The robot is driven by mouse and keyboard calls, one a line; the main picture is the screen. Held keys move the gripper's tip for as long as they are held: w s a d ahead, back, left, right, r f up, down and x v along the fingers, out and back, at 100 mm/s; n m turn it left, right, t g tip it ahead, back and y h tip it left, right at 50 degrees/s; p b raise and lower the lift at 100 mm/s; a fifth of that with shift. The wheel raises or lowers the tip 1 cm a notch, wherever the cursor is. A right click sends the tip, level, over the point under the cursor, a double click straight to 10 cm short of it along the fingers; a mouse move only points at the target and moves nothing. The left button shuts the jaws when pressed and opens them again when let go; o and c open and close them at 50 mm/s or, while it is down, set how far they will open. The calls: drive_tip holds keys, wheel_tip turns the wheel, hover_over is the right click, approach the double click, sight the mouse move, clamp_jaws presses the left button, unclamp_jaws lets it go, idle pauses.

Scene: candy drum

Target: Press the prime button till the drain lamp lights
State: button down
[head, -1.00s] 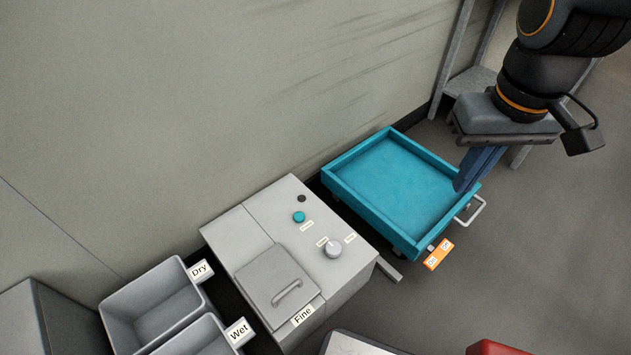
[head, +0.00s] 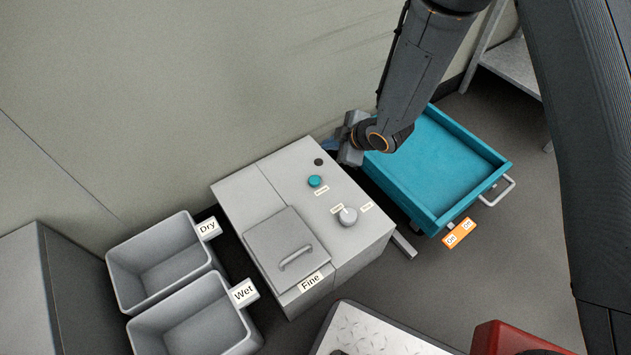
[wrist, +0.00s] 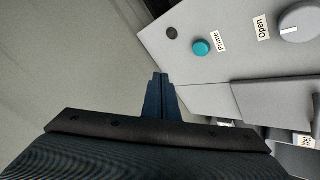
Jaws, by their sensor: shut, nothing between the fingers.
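The teal prime button (head: 315,181) sits on top of the grey machine (head: 245,195), beside a small label. In the wrist view the button (wrist: 202,47) is up and right of the fingertips, next to its "Prime" label. A small round dark lamp (head: 318,162) is just behind the button; it looks unlit, and the lamp also shows dark in the wrist view (wrist: 171,33). My gripper (wrist: 160,76) is shut and empty, its blue fingers apart from the button. In the head view the fingers (head: 330,144) are mostly hidden behind my wrist, near the machine's back right corner.
A grey knob (head: 348,215) with labels stands near the button. A lidded "Fine" hatch (head: 287,248) is at the machine's front left. A teal cart (head: 440,165) stands right of the machine, under my arm. "Dry" (head: 165,262) and "Wet" (head: 193,322) bins are at left.

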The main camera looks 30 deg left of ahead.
drive_tip(key=shift+n+g+y, duration=0.3)
drive_tip(key=shift+n+y, duration=0.2)
drive_tip(key=shift+n, duration=0.2)
drive_tip(key=s+a+f, duration=0.2)
drive_tip(key=f, duration=0.1)
drive_tip(key=shift+s+a+f, duration=0.1)
drive_tip(key=shift+s+a, duration=0.1)
drive_tip(key=shift+a, duration=0.1)
drive_tip(key=shift+f, duration=0.1)
drive_tip(key=b, duration=0.6)
hover_over(318, 182)
wheel_tip(318, 182, down, 7)
drive_tip(key=shift+f+b, duration=0.3)
drive_tip(key=shift+f, duration=0.5)
drive_tip(key=shift+f, duration=0.15)
idle(0.3)
drive_tip(key=shift+f, duration=0.3)
